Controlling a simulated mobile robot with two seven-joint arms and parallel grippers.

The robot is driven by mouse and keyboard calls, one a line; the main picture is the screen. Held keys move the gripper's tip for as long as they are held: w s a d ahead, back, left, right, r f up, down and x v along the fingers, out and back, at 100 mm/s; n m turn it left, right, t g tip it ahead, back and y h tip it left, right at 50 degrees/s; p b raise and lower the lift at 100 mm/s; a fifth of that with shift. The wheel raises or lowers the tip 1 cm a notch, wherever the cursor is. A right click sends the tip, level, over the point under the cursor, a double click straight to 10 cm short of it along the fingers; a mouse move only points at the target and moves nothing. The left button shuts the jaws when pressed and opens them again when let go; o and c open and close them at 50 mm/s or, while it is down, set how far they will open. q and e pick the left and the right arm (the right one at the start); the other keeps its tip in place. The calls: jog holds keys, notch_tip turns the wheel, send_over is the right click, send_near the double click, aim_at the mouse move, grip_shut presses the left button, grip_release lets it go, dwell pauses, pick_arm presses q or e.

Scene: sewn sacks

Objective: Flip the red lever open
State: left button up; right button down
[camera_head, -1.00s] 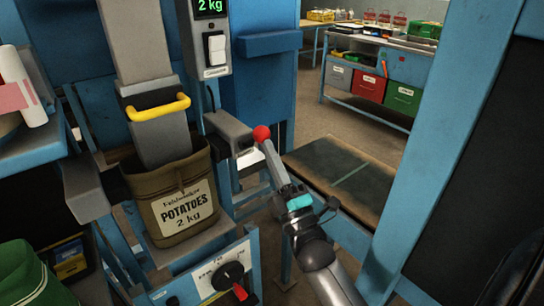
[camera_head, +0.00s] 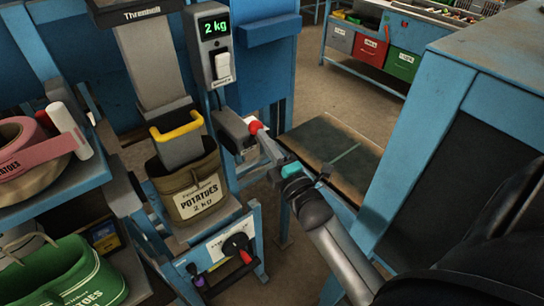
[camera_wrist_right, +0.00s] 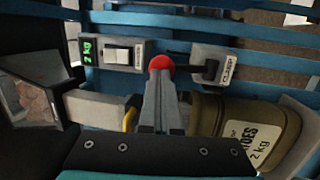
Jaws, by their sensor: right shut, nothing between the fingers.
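The red lever is a black rod with a round red knob (camera_head: 255,126), mounted on a grey clamp box (camera_head: 231,125) beside the sack. In the right wrist view the knob (camera_wrist_right: 160,63) sits at the left end of the rod, and the box (camera_wrist_right: 226,66) reads CLAMP. My right gripper (camera_head: 263,137) is shut and empty, with its fingertips (camera_wrist_right: 161,80) right at the knob. I cannot tell whether they touch it. The fingers hide part of the knob in the right wrist view. My left gripper is not in view.
A brown potato sack (camera_head: 190,190) hangs under the grey spout (camera_head: 150,55). The scale display (camera_head: 213,28) reads 2 kg, with a white rocker switch (camera_head: 223,66) below. A green sack (camera_head: 75,278) is lower left. A blue bench (camera_head: 470,85) stands right of my arm.

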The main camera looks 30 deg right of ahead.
aim_at(254, 124)
jog(key=shift+w+a+r+p, duration=0.1)
jog(key=shift+w+r+p, duration=0.15)
jog(key=shift+w+r, duration=0.35)
jog(key=shift+w+r+p, duration=0.3)
jog(key=shift+w+r, duration=0.1)
jog(key=shift+w, duration=0.45)
jog(key=shift+w+a+r+p, duration=0.1)
jog(key=shift+w+r+p, duration=0.15)
jog(key=shift+w+r, duration=0.35)
jog(key=shift+w, duration=0.1)
jog(key=shift+r, duration=0.3)
